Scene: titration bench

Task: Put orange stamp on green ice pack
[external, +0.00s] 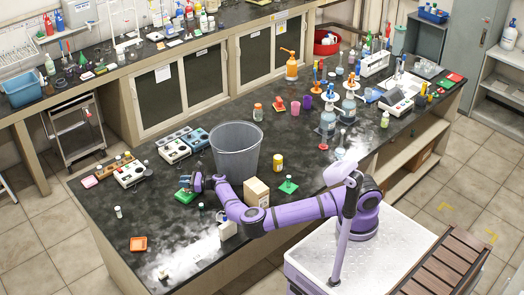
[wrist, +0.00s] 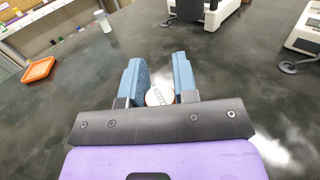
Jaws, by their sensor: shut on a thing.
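My gripper (wrist: 158,75) is shut on a small round piece (wrist: 160,97) with a white, lettered face. I take it for the orange stamp, but its sides are hidden between the blue fingers and its colour is hard to see. In the external view my gripper (external: 193,183) is low over the left part of the dark bench. A flat green piece (external: 184,197), which looks like the green ice pack, lies right below and beside it. Whether the held piece touches it I cannot tell. The green piece is not seen in the wrist view.
A grey bin (external: 236,150) stands close behind my arm, and a cardboard box (external: 256,192) is to the right. An orange tray (external: 138,243) lies near the front left; it also shows in the wrist view (wrist: 38,68). Instruments (external: 174,149) stand behind. The front left bench is mostly clear.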

